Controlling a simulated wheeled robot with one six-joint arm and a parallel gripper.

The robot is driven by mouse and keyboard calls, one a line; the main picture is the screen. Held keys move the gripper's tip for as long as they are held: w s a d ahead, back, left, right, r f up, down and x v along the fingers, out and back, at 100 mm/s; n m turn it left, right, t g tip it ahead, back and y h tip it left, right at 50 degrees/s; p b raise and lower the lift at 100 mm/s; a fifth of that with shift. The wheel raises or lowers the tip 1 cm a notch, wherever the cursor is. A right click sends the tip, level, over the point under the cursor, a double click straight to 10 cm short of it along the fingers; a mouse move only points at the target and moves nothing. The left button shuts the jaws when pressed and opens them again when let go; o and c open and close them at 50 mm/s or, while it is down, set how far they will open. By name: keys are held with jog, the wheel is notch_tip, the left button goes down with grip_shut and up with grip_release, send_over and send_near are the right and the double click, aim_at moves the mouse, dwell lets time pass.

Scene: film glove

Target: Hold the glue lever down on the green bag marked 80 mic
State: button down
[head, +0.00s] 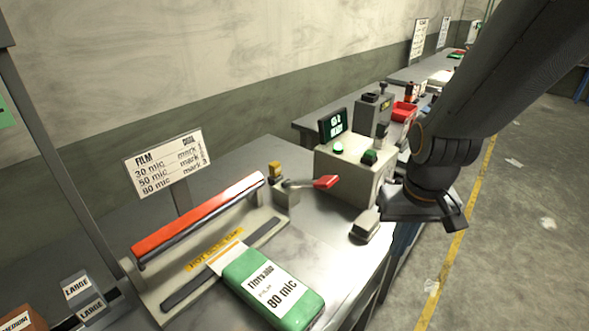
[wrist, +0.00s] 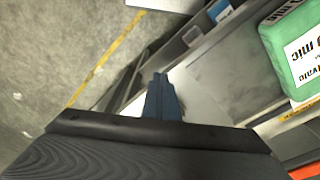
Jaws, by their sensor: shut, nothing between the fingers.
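The green bag (head: 268,284), with a white label reading 80 mic, lies on the metal bench with its end at the seal bar. It also shows in the wrist view (wrist: 292,45). A long red bar handle (head: 198,217) is raised above the yellow hot-bar strip. A short lever with a red grip (head: 326,182) sticks out beside the control box. No lever is labelled glue. My gripper (head: 402,245) is right of the control box, past the bench's right edge, apart from bag and levers. Its blue fingers (wrist: 162,98) are shut and empty in the wrist view.
The control box (head: 352,165) carries a small display, green lamp and green button. A sign (head: 165,160) lists film thicknesses against dial marks. A small grey block (head: 365,226) sits at the bench's right side. Boxes marked LARGE (head: 82,291) stand lower left. Floor right is mostly clear.

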jog(key=shift+a, duration=0.1)
jog(key=w+a+r+n+b, duration=0.1)
jog(key=w+a+r+n, duration=0.4)
jog(key=r, duration=0.6)
jog(key=w+a+r+n+b, duration=0.2)
jog(key=w+a+r+n, duration=0.3)
jog(key=w+a+r, duration=0.4)
notch_tip(320, 180, up, 3)
jog(key=shift+w+a+f+g+y, duration=0.1)
jog(key=shift+w+a+g+y, duration=0.3)
jog(key=shift+w, duration=0.25)
